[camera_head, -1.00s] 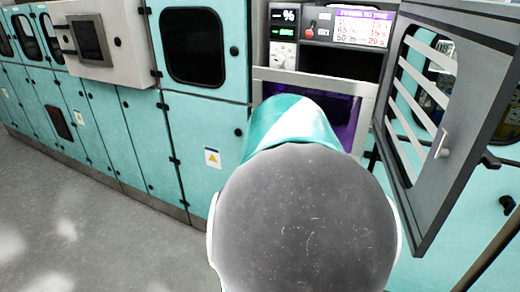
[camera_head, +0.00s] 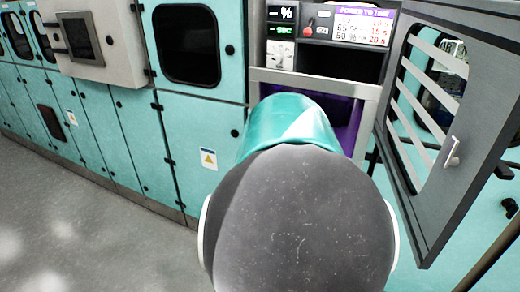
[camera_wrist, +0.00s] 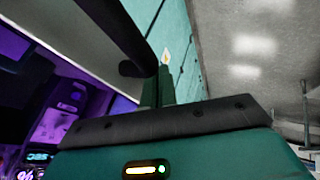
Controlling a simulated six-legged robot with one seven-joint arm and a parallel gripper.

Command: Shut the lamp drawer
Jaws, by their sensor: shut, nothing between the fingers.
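The lamp drawer shows in the head view as a light grey frame (camera_head: 318,84) with a purple interior, beneath the control panel. It stands out from the cabinet, and my arm hides its lower part. In the wrist view, its grey edge (camera_wrist: 90,63) runs beside the purple glow at left. A thick black bar (camera_wrist: 105,30) with a rounded end, which looks like a handle, crosses the upper left. My gripper (camera_wrist: 160,80) is shut and empty, its dark green fingers close beside the bar end. I cannot tell whether they touch. My arm hides the gripper in the head view.
A grey slatted door (camera_head: 465,125) stands open at right, close to my arm. The control panel (camera_head: 330,25) is above the drawer. Teal cabinets (camera_head: 195,125) line the left, with free grey floor (camera_head: 80,225) before them.

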